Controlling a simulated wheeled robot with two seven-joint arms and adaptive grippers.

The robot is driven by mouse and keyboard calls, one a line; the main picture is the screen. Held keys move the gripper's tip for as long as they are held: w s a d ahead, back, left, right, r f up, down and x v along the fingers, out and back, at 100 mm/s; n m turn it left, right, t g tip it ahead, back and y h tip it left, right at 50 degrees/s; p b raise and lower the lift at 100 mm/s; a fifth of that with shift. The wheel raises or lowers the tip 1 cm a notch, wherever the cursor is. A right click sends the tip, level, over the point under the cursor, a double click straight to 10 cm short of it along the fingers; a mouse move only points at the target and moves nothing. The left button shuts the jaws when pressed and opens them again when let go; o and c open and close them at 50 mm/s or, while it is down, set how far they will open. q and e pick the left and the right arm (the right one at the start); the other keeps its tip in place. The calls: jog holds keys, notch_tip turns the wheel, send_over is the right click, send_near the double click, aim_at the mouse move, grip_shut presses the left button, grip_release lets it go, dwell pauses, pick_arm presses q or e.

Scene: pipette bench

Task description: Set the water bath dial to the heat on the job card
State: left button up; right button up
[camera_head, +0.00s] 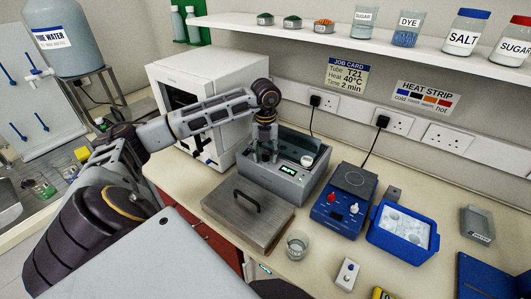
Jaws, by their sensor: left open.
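The water bath (320,181) is a grey box on the bench, with dark open basins and a small lit green display (291,170) whose digits are too small to read. A round white knob (307,160), probably the dial, shows to the right of my gripper. The job card (348,74) on the back wall reads tube T21, heat 40 °C, time 2 min. My left gripper (263,153) is open and points down over the left part of the water bath, apart from the knob. Its fingertips are partly lost against the dark basin. My right gripper is not in view.
A flat metal lid (247,212) with a black handle lies in front of the bath. A glass beaker (297,244), a blue stirrer (343,206) and a blue ice box (402,232) stand to the right. A white cabinet (237,72) stands behind my left arm; a shelf (330,38) hangs above.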

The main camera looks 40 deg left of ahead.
pick_arm(q)
jog(key=shift+f, duration=0.1)
jog(key=shift+c, duration=0.4)
grip_shut()
